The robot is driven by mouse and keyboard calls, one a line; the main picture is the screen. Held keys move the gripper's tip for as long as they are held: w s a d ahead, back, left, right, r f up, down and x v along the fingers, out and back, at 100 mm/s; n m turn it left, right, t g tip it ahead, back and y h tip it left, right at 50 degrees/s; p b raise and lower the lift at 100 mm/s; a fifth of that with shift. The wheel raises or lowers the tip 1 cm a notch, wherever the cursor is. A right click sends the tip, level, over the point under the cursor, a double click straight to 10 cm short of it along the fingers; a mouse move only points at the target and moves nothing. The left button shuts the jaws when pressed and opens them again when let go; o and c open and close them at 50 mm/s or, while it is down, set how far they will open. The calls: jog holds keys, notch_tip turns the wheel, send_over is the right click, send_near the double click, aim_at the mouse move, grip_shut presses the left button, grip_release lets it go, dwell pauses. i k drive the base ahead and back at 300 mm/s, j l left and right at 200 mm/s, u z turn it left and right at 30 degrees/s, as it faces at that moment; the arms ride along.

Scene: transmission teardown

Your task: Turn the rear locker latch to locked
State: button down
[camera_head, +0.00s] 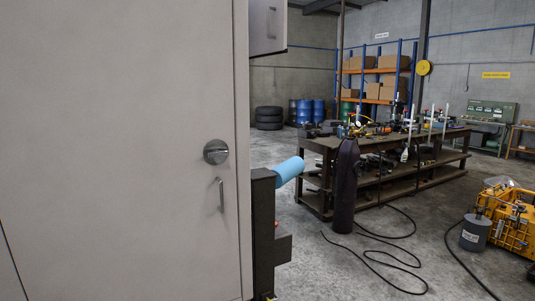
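A large light-grey locker door (120,150) fills the left of the head view, close to the camera. A round metal latch knob (216,152) sits near the door's right edge; the way it is turned is too small to tell. A slim vertical metal handle (221,195) is just below it. A second grey door or panel (267,24) with its own handle shows at the top, beyond the locker's edge. Nothing touches the latch. My gripper is not in view.
A dark workbench (345,145) with tools stands to the right, with a dark gas cylinder (345,187) before it. Black hoses (375,262) lie on the floor. A yellow machine (510,215) and grey canister (474,233) stand far right. A blue roll (289,170) juts out beside the locker.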

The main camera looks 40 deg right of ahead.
aim_at(216, 153)
jog(key=z, duration=0.9)
